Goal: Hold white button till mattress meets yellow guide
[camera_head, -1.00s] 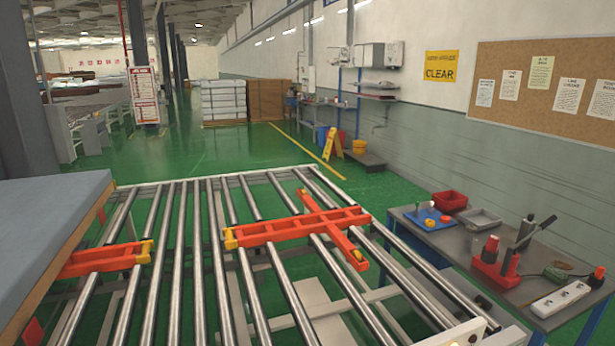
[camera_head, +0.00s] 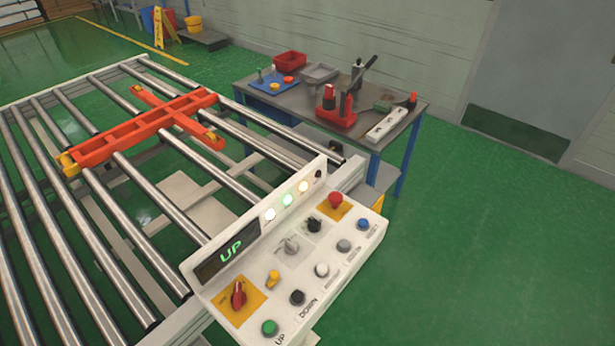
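The white button (camera_head: 322,269) sits on the control panel (camera_head: 258,310), between a black button (camera_head: 297,297) and a grey button (camera_head: 343,246). Neither of my grippers is in view.
The roller conveyor (camera_head: 120,190) fills the left. A workbench (camera_head: 415,107) with tools and trays stands behind it. The panel also has a green button (camera_head: 270,327), a blue button (camera_head: 363,224), a red mushroom button (camera_head: 335,200) and a red rotary switch (camera_head: 238,294). Green floor (camera_head: 480,240) is clear at right.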

